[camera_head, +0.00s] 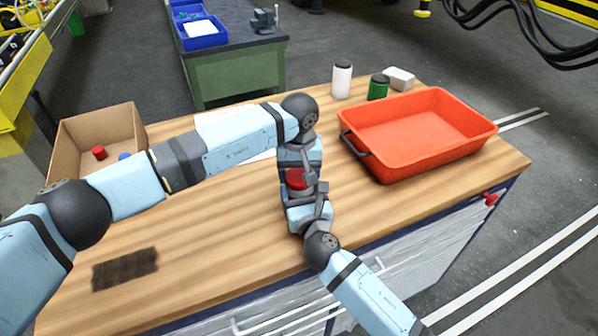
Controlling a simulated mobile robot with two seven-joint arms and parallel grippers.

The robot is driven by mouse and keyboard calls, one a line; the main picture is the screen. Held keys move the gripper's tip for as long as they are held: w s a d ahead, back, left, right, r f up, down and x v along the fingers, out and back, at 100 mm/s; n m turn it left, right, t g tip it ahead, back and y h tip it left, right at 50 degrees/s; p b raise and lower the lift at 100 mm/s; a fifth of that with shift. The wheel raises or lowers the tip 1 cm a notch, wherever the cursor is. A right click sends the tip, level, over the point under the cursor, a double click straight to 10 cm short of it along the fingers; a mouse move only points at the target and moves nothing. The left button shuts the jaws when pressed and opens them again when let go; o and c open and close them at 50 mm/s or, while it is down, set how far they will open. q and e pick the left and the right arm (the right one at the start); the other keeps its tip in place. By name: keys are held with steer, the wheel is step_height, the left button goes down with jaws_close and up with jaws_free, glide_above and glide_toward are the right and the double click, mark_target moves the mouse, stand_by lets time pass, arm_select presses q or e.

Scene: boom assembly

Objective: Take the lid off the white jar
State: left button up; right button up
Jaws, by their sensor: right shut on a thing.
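A white jar (342,82) with a dark lid stands upright at the back of the wooden table, with neither gripper near it. A red round thing (297,179) is between my two grippers near the middle of the table. My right gripper (306,194) is shut on it from the front side. My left gripper (303,172) comes down over it from the far side, close to its top. The fingers hide much of the red thing, and I cannot tell whether the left fingers touch it.
A green jar (378,87) and a pale box (399,78) stand near the white jar. An orange tray (435,171) fills the right of the table (215,240). A cardboard box (66,150) with red and blue things is at left. A dark mat (125,269) lies front left.

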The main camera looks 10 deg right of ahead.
arm_select(q)
steer(key=o, duration=0.4)
steer(key=shift+r, duration=0.1)
step_height(320, 180, up, 8)
steer(key=shift+f, duration=0.2)
steer(key=shift+c, duration=0.4)
steer(key=shift+f, duration=3.9)
steer(key=c, duration=0.9)
steer(key=o, duration=1)
steer(key=shift+c, duration=0.2)
steer(key=shift+r, duration=0.1)
